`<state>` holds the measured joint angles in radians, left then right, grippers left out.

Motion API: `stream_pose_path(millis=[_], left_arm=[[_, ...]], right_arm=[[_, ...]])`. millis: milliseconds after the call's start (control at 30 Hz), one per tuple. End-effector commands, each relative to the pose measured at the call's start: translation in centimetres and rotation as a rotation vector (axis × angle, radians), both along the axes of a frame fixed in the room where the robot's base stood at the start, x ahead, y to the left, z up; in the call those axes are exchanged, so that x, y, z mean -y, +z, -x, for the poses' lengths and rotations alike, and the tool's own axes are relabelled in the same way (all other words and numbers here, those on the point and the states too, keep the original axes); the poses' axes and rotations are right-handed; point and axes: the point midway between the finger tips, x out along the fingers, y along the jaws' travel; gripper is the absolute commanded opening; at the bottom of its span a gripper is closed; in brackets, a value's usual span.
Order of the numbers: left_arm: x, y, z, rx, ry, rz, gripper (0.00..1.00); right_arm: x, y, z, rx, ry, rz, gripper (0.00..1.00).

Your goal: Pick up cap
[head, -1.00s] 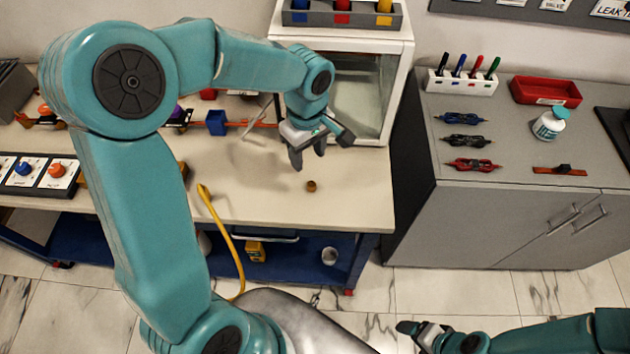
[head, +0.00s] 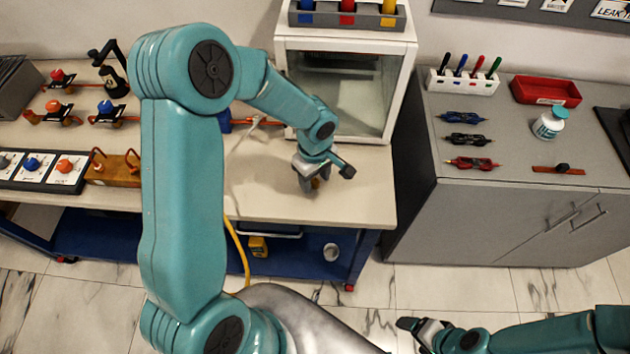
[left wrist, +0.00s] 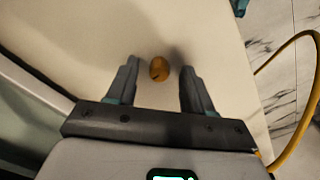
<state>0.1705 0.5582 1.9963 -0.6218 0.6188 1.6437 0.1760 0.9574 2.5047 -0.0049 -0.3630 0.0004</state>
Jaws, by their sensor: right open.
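The cap (left wrist: 159,69) is a small round golden-brown piece lying on the pale bench top. In the left wrist view it sits in the gap between the fingertips of my left gripper (left wrist: 157,80), with clear space on both sides. The left gripper (head: 310,182) points down over the bench, open and around the cap without visible contact. In the head view the fingers mostly hide the cap. My right gripper (head: 412,327) is open and empty at the lower right, away from the bench.
A white glass-fronted cabinet (head: 402,75) stands just behind the left gripper. The bench top (head: 365,200) is clear to the right. A yellow hose (head: 238,250) hangs over the front edge. A grey cabinet with pens, a red tray (head: 545,91) and a white bottle (head: 549,122) stands right.

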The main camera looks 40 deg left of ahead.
Motion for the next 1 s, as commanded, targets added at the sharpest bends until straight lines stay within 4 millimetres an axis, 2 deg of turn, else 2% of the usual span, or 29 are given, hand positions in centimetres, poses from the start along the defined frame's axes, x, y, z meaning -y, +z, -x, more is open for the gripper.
stream_pose_path(millis=[33, 133, 167, 467, 667, 767, 867, 1000], left_arm=[[0.0, 0.0, 0.0, 0.0, 0.0, 0.0, 0.36], [0.0, 0.0, 0.0, 0.0, 0.0, 0.0, 0.04], [0.0, 0.0, 0.0, 0.0, 0.0, 0.0, 0.0], [0.0, 0.1, 0.0, 0.0, 0.0, 0.0, 0.0], [0.0, 1.6, -0.1, 0.004, 0.0, -0.002, 0.0], [0.0, 3.4, -0.1, 0.006, -0.001, 0.0, 0.0], [0.0, 6.1, -0.1, 0.008, 0.0, 0.0, 0.0], [0.0, 10.7, -0.2, 0.009, 0.0, 0.0, 0.0]], right_arm=[[0.0, 0.0, 0.0, 0.0, 0.0, 0.0, 0.79], [0.0, 0.0, 0.0, 0.0, 0.0, 0.0, 0.79], [0.0, 0.0, 0.0, 0.0, 0.0, 0.0, 0.79], [0.0, 0.0, 0.0, 0.0, 0.0, 0.0, 0.79], [0.0, -0.1, 0.0, 0.0, 0.0, 0.0, 0.79], [0.0, -0.3, 0.0, 0.0, 0.0, 0.0, 0.79], [0.0, -0.5, 0.0, 0.0, 0.0, 0.0, 0.79], [0.0, -0.7, 0.0, 0.0, 0.0, 0.0, 0.79]])
